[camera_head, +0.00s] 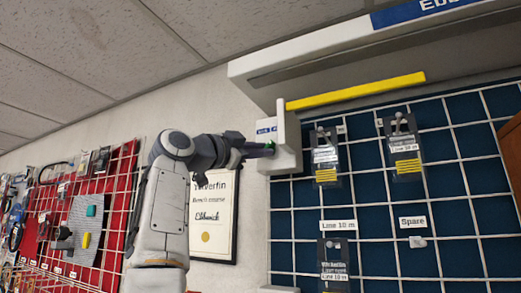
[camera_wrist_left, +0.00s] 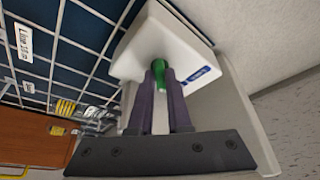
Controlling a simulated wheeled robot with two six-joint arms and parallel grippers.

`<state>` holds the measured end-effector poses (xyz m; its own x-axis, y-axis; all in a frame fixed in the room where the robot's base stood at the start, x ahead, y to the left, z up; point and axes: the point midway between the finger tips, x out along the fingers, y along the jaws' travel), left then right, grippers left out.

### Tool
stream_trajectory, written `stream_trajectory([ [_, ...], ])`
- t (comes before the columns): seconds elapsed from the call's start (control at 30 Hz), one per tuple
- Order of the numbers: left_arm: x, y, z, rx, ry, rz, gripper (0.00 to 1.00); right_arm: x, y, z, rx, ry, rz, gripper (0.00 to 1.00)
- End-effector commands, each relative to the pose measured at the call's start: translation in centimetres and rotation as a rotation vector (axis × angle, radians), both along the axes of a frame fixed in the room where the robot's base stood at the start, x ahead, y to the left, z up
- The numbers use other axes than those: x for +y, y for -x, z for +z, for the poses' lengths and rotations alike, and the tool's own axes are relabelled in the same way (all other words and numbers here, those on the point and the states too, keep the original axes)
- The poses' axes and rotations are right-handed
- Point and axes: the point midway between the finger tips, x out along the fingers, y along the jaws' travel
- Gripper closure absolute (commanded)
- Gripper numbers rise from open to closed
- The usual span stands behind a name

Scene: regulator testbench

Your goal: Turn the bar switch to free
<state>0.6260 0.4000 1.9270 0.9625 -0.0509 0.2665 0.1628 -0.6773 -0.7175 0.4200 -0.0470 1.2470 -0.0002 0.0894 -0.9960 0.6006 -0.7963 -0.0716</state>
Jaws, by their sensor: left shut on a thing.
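A white box (camera_head: 289,152) sits at the upper left corner of the blue wire-grid panel. It has a small blue-and-white label (camera_wrist_left: 205,73), too small to read. A green knob (camera_wrist_left: 160,72) stands out of its face. My left gripper (camera_head: 268,148) reaches it from the left and is shut on the green knob, with a dark finger on each side in the wrist view (camera_wrist_left: 158,70). The fingers hide part of the knob, so its turn position is hard to tell. A yellow bar (camera_head: 355,91) runs right from the box's top, slightly upward. My right gripper is not in view.
A white overhead housing (camera_head: 330,50) hangs above the yellow bar. Tagged packets (camera_head: 325,160) hang on the blue grid (camera_head: 375,220) to the right. A framed certificate (camera_head: 213,215) is on the wall below my left forearm. A red panel with tools is at left.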

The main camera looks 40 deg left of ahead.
Motion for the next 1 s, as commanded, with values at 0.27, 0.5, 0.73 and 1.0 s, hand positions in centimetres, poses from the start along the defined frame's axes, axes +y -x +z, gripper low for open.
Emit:
stream_trajectory([
  [0.27,-0.1,0.0,0.1,-0.002,-0.002,-0.002,0.71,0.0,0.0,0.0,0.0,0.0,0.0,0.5],
  [0.5,0.0,0.5,-0.2,-0.002,-0.001,0.002,0.71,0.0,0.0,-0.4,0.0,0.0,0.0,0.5],
  [0.73,0.3,4.2,-1.5,-0.001,-0.002,0.009,0.71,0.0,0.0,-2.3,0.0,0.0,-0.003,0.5],
  [1.0,0.4,8.6,-2.5,-0.002,-0.002,0.005,0.71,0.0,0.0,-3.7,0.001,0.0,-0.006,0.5],
])
